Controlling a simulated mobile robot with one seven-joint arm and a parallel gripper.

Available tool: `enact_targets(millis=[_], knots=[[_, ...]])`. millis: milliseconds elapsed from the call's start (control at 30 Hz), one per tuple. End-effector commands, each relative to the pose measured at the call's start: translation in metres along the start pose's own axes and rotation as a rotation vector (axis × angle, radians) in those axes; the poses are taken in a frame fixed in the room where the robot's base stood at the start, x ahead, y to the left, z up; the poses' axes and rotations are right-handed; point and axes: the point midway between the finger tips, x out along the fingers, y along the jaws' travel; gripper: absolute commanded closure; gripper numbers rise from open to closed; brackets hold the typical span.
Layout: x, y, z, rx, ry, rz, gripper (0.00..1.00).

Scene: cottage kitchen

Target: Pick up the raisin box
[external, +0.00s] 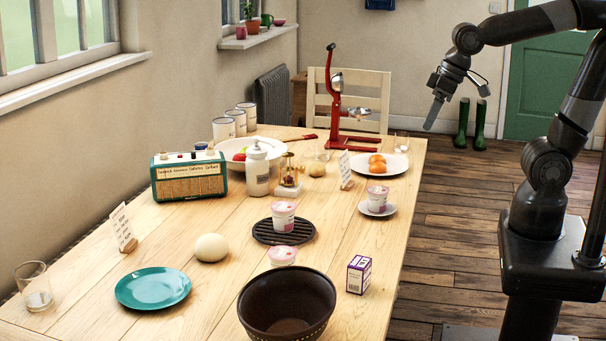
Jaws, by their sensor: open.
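The raisin box (359,275) is a small purple and white carton. It stands upright near the right edge of the wooden table, just right of the dark bowl. My gripper (434,112) is raised in the air beyond the table's right side, well above and behind the box, pointing downward. It is apart from everything and holds nothing visible. Its fingers are seen nearly side-on.
The dark bowl (287,306) stands close left of the box. A red press (337,110) rises at the far end. The wooden table (335,245) has clear space behind the box.

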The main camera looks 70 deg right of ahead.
Motion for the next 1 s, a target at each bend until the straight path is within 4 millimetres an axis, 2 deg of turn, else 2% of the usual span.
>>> enact_targets(millis=[233,500,667,800,1000], knots=[[0.050,-0.054,-0.036,0.038,-0.110,-0.011,0.24],[0.116,-0.121,-0.053,0.081,-0.217,0.007,0.24],[0.162,-0.164,-0.051,0.103,-0.275,0.031,0.24],[0.201,-0.200,-0.042,0.121,-0.320,0.058,0.24],[0.239,-0.232,-0.027,0.139,-0.356,0.087,0.24]])
